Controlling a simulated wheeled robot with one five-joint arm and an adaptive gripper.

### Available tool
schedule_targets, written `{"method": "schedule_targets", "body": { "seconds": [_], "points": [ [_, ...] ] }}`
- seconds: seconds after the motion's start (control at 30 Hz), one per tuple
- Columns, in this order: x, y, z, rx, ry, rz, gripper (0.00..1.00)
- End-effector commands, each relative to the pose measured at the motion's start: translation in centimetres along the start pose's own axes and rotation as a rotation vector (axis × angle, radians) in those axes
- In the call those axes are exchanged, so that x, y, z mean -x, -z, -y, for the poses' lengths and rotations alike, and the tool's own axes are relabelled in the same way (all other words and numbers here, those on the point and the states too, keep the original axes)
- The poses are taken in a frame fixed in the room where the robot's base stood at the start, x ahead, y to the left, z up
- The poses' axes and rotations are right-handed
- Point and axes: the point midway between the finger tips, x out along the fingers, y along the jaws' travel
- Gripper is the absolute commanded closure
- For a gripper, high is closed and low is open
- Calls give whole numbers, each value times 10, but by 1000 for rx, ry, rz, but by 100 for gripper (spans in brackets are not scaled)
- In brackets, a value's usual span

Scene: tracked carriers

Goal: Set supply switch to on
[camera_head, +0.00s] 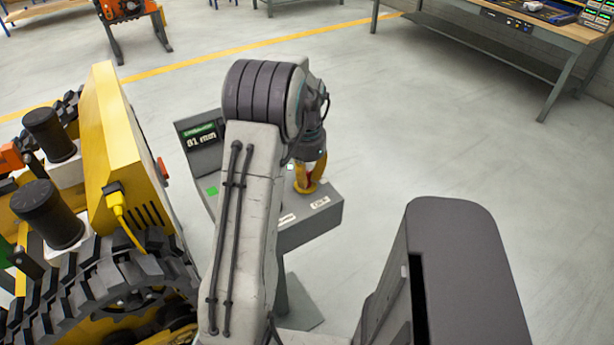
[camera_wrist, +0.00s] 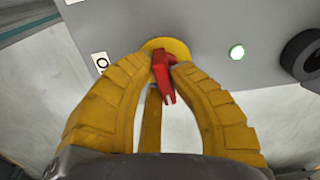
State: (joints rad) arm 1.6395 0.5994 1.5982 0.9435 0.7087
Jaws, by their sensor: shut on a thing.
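The supply switch is a red handle (camera_wrist: 163,78) on a round yellow base (camera_wrist: 178,46), set in a grey control console (camera_wrist: 210,22). In the head view the console (camera_head: 325,215) stands on a post beyond my arm. My gripper (camera_wrist: 163,62) has yellow fingers, and their tips are closed around the red handle from both sides. In the head view my gripper (camera_head: 306,185) sits at the console top, and the switch is mostly hidden by the fingers.
The console has a display (camera_head: 200,137). A yellow tracked carrier (camera_head: 120,150) stands close on the left. Workbenches (camera_head: 530,30) are at the back; open floor lies right.

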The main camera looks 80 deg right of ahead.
Motion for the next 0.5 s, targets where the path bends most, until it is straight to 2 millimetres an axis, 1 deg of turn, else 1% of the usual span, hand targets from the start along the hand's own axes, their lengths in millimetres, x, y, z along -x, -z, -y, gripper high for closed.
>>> {"method": "schedule_targets", "body": {
  "seconds": [0.2,0.5],
  "points": [
    [-1,-1,-1,-69,-2,2,100],
    [-1,-1,-1,-96,-2,3,100]
  ]
}}
